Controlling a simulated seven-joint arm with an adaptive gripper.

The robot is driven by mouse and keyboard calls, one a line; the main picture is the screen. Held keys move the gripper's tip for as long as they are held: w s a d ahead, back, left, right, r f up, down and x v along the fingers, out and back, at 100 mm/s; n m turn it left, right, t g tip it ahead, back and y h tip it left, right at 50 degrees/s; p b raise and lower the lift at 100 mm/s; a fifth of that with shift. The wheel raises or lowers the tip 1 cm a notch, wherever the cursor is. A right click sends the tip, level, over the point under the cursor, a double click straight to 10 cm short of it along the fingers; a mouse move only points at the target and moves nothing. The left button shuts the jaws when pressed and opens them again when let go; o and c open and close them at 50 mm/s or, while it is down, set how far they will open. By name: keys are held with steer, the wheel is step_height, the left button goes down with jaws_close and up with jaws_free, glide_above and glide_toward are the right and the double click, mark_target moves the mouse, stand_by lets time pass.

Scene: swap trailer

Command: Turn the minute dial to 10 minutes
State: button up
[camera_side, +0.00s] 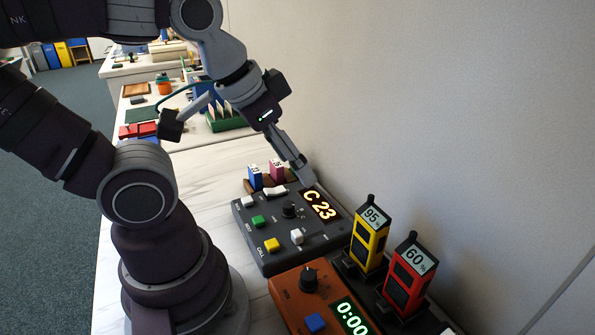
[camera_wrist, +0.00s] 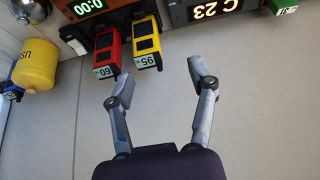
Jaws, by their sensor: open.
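A brown timer box (camera_side: 287,291) stands at the front of the bench in the side view. Its green display (camera_side: 352,317) reads 0:00. A black dial (camera_side: 308,279) sits on its top face, above a blue button (camera_side: 315,323). In the wrist view only the timer's display (camera_wrist: 88,5) shows clearly, at the top edge; its dial is out of that view. My gripper (camera_side: 305,178) is beyond the timer, near the far right corner of the grey console. In the wrist view my gripper (camera_wrist: 161,92) is open, with nothing between its fingers.
Yellow (camera_side: 367,245) and red (camera_side: 404,284) units stand upright right of the timer. A wall (camera_side: 480,130) bounds the right side.

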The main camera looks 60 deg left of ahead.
steer(key=n+g+h, duration=0.3)
steer(key=n+g, duration=0.6)
glide_toward(309, 274)
steer(key=x, duration=0.9)
steer(key=shift+f, duration=0.2)
steer(key=shift+c, duration=0.4)
jaws_close()
